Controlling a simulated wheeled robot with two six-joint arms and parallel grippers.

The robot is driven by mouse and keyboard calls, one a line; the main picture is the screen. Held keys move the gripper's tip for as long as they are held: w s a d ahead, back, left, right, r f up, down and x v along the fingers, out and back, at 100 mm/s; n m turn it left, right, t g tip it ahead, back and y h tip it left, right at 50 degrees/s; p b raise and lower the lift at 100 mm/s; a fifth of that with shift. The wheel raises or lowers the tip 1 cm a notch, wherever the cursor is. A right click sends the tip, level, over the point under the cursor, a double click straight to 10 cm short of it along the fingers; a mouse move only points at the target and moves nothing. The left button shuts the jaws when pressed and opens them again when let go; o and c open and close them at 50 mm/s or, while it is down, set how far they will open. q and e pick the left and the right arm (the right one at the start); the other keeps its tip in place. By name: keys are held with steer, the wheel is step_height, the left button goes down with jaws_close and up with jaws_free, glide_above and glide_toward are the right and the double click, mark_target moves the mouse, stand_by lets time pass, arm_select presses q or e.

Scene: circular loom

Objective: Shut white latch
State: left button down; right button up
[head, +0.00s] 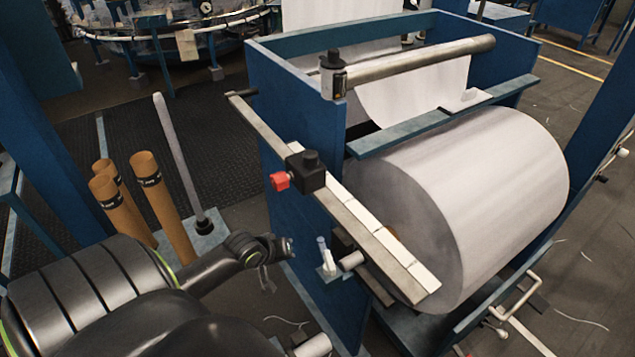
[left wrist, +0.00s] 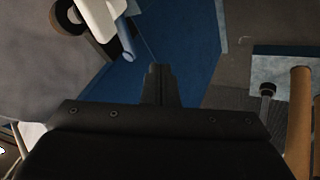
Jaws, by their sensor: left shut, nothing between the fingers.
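The white latch (head: 327,262) is a small white lever on a pale plate on the blue side panel of the roll stand, beside a short pale cylinder. It stands roughly upright. My left gripper (head: 287,248) is shut and empty, a short way left of the latch and apart from it. In the left wrist view its closed fingers (left wrist: 161,76) point toward the blue panel. A white part (left wrist: 102,18) with a blue-grey rod end shows above and left of them; I cannot tell whether it is the latch. My right gripper is not in view.
A large white roll (head: 485,200) sits in the blue stand (head: 300,130). Brown tubes (head: 155,195) and a grey rod (head: 178,150) stand left of my gripper.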

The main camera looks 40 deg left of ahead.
mark_target(326, 255)
arm_select(q)
steer(key=w+d+f, duration=0.2)
steer(key=w+f, duration=0.4)
steer(key=w, duration=0.2)
steer(key=shift+w+f+b, duration=0.3)
steer(key=shift+f, duration=0.1)
